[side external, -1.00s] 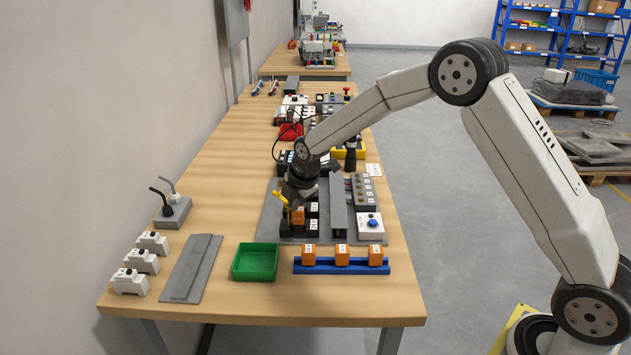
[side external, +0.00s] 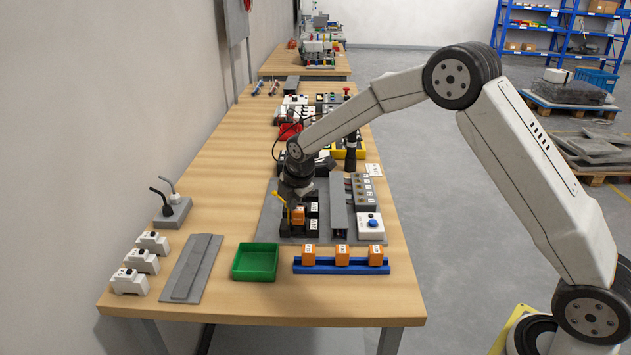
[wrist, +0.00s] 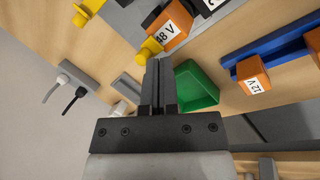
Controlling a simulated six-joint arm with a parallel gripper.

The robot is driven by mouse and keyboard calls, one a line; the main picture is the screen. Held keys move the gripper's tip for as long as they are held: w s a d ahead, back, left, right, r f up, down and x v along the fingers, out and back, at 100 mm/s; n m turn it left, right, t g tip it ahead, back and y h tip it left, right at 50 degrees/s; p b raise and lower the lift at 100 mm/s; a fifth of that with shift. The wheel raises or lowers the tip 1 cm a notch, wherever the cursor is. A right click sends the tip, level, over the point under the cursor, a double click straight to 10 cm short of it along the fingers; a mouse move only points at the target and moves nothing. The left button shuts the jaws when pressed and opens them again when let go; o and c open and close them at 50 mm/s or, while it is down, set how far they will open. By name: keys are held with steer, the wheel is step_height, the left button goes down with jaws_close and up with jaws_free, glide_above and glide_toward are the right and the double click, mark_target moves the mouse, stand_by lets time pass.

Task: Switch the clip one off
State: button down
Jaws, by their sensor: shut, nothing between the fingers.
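An orange relay block (side external: 299,216) labelled 48 V sits in a black socket (side external: 300,229) on the grey panel; it also shows at the top of the wrist view (wrist: 168,30). A yellow clip lever (side external: 281,199) sticks up at the socket's left side. In the wrist view a yellow clip end (wrist: 150,47) lies just beyond my fingertips, and another yellow part (wrist: 86,12) is at upper left. My gripper (wrist: 159,62) is shut and empty, pointing down close beside the relay and clip. I cannot tell whether it touches the clip.
A green tray (side external: 235,266) and a blue rail (side external: 341,270) with orange relays stand in front of the panel. A white box with a blue button (side external: 370,232) is at right.

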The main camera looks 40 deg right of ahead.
steer(key=shift+w+a+g, duration=0.15)
steer(key=shift+a+g, duration=0.05)
steer(key=shift+g, duration=0.1)
steer(key=shift+w+a+g+h, duration=0.5)
steer(key=shift+g+h, duration=0.1)
steer(key=shift+h, duration=0.2)
steer(key=shift+w+a+f+n+g+h, duration=0.2)
steer(key=shift+w+a+g+h, duration=0.35)
steer(key=shift+h, duration=0.05)
steer(key=shift+w+a+f+n+g+h, duration=0.15)
steer(key=shift+w+a+n+g+h, duration=0.05)
steer(key=shift+w+a+g+h, duration=0.35)
steer(key=shift+s+d, duration=0.1)
steer(key=shift+d, duration=0.05)
steer(key=shift+s+d+f, duration=0.25)
steer(key=shift+s+d, duration=0.2)
steer(key=shift+s, duration=0.15)
